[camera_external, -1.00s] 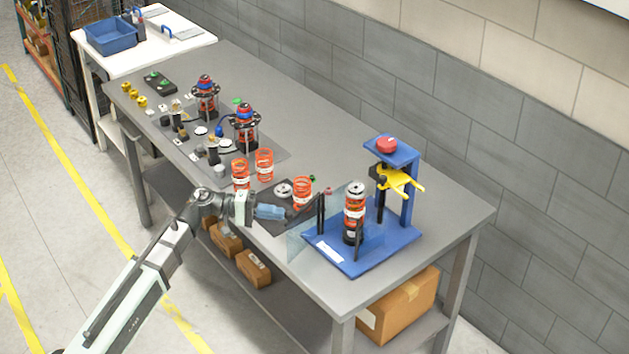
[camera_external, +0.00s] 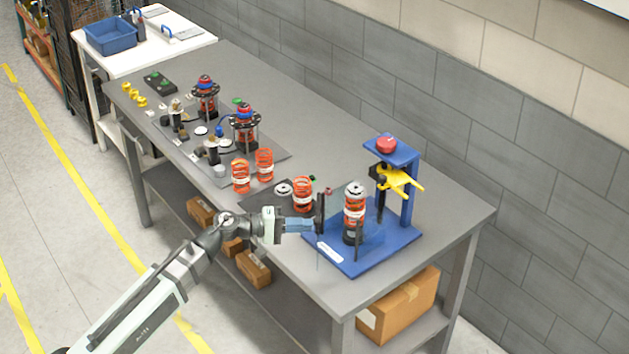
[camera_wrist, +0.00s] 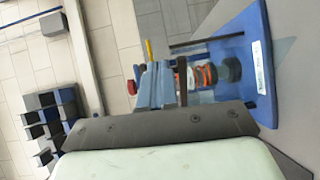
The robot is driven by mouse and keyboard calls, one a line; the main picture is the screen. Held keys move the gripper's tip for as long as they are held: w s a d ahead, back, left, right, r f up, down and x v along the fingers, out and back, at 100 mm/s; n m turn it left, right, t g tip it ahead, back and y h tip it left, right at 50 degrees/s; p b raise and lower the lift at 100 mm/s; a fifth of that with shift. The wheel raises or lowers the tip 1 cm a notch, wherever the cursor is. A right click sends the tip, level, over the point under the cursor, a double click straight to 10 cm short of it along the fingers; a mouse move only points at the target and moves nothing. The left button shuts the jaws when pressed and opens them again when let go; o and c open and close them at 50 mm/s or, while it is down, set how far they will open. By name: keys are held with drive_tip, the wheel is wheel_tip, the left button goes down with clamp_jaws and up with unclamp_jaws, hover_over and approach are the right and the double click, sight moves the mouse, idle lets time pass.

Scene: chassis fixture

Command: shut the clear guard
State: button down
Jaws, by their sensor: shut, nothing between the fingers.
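A black-and-orange spring assembly (camera_external: 354,215) stands upright in the fixture. My gripper (camera_external: 312,225) is shut and empty, with its blue fingers at the dark post beside the guard; I cannot tell whether they touch. In the wrist view the fingers (camera_wrist: 155,85) point toward the spring assembly (camera_wrist: 205,75) and the fixture's blue base (camera_wrist: 258,65).
The fixture's blue stand carries a red knob (camera_external: 386,145) and a yellow handle (camera_external: 400,180). Orange springs (camera_external: 302,194) stand to the left on the table (camera_external: 330,150). The table is clear behind the fixture.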

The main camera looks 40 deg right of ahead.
drive_tip(key=s+d+n+t+h, duration=0.1)
drive_tip(key=s+d, duration=0.5)
drive_tip(key=d, duration=0.4)
drive_tip(key=shift+s+d+t, duration=0.15)
drive_tip(key=shift+s+t, duration=0.15)
drive_tip(key=shift+t, duration=0.1)
idle(0.6)
